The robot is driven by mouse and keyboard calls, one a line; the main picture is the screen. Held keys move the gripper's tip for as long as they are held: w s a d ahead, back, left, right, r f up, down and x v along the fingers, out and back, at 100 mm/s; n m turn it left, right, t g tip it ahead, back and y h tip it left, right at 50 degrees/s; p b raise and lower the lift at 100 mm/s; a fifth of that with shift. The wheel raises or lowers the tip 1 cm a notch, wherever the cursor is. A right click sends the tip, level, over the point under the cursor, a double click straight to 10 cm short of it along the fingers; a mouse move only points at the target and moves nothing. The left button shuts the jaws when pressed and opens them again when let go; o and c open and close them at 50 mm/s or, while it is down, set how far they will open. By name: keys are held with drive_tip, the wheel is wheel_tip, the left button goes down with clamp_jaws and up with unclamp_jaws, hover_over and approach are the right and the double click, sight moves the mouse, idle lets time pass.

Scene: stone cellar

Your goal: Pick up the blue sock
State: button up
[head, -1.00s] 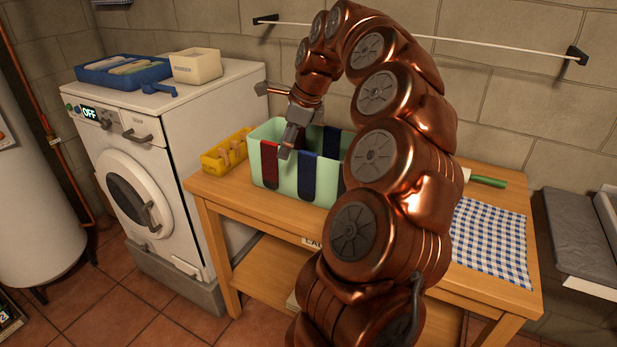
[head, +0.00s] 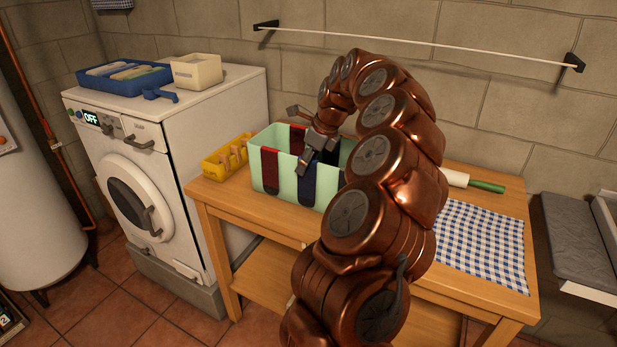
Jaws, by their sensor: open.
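A mint-green bin (head: 285,186) stands on the wooden table. A blue sock (head: 307,188) hangs over its near rim, to the right of a dark red sock (head: 270,172). Another dark blue sock (head: 331,148) hangs at the far rim, partly hidden by my gripper. A second red sock (head: 297,138) hangs at the far rim. My gripper (head: 297,141) is open and empty over the bin. Its lower finger overlaps the top of the near blue sock in the picture; I cannot tell whether they touch. My arm hides the bin's right end.
A yellow basket with pegs (head: 226,160) stands left of the bin. A checked cloth (head: 480,245) and a green-handled roller (head: 470,182) lie to the right. A washing machine (head: 165,150) stands at left. A white line (head: 420,43) runs along the wall behind.

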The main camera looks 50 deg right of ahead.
drive_tip(key=shift+x, duration=0.9)
clamp_jaws()
